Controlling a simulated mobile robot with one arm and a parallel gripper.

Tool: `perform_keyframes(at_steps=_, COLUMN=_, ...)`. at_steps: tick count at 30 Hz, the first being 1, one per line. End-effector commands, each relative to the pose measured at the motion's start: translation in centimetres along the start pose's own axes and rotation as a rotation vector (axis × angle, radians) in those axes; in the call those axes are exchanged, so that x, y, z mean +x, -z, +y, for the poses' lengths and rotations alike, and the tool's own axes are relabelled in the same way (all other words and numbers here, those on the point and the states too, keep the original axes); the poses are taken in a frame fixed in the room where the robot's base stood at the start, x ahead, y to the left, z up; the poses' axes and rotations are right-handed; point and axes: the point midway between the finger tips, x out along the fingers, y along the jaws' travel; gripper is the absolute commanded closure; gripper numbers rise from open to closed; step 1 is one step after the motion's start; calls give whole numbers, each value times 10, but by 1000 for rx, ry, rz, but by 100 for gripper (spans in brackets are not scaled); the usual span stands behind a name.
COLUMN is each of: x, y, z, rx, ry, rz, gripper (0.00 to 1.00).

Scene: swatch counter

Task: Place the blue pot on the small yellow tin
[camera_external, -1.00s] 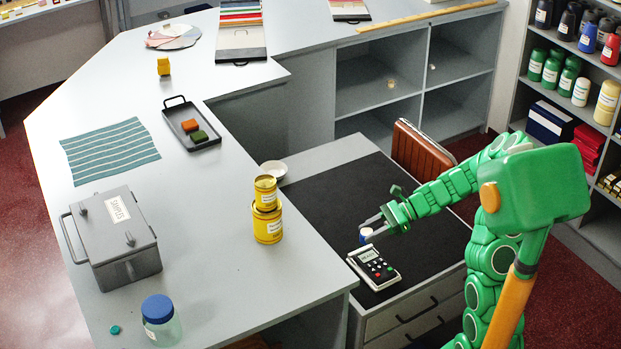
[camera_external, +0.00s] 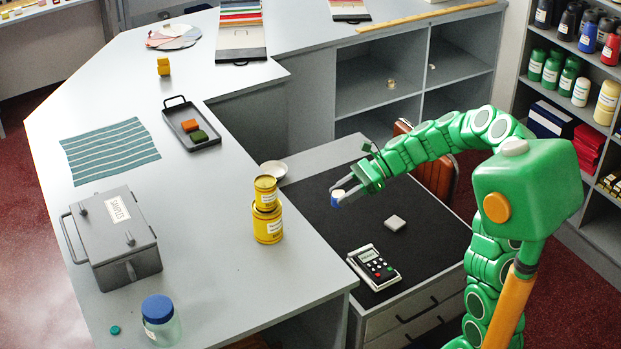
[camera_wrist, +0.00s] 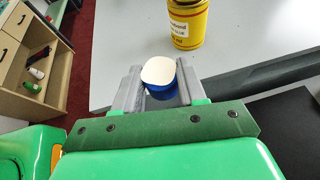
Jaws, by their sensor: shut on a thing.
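My gripper (camera_external: 347,192) is shut on the blue pot (camera_external: 343,202), a small blue pot with a pale top, and holds it in the air over the black mat. In the wrist view the blue pot (camera_wrist: 161,84) sits between the fingers of my gripper (camera_wrist: 160,92), pale top showing. The small yellow tin (camera_external: 265,189) stands upright on top of a larger yellow tin (camera_external: 267,224) on the grey counter, to the left of my gripper. Part of a yellow tin (camera_wrist: 187,25) shows at the top of the wrist view, ahead of the pot; its top is cut off.
A calculator-like device (camera_external: 373,267) and a small grey block (camera_external: 395,223) lie on the black mat (camera_external: 330,235). A white dish (camera_external: 273,171) is behind the tins. A grey lidded box (camera_external: 115,240) and a blue-lidded jar (camera_external: 161,322) stand on the counter. A brown case (camera_external: 437,178) is behind my arm.

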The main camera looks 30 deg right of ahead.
Motion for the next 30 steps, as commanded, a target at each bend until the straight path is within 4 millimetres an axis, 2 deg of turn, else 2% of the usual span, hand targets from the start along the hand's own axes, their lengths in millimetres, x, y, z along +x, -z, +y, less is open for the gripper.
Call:
perform_keyframes(at_steps=1, x=2, y=-20, z=0, rx=-14, ry=-6, rz=2, gripper=89)
perform_keyframes(at_steps=5, x=9, y=-69, z=4, rx=-24, ry=-31, rz=-1, gripper=89)
perform_keyframes(at_steps=12, x=17, y=-162, z=25, rx=-50, ry=-79, rz=-9, gripper=89)
perform_keyframes(at_steps=15, x=18, y=-195, z=37, rx=-59, ry=-97, rz=-15, gripper=89)
perform_keyframes(at_steps=18, x=19, y=-220, z=47, rx=-64, ry=-112, rz=-21, gripper=89)
perform_keyframes(at_steps=24, x=20, y=-246, z=59, rx=-69, ry=-128, rz=-25, gripper=89)
perform_keyframes(at_steps=30, x=30, y=-245, z=47, rx=-67, ry=-132, rz=-25, gripper=89)
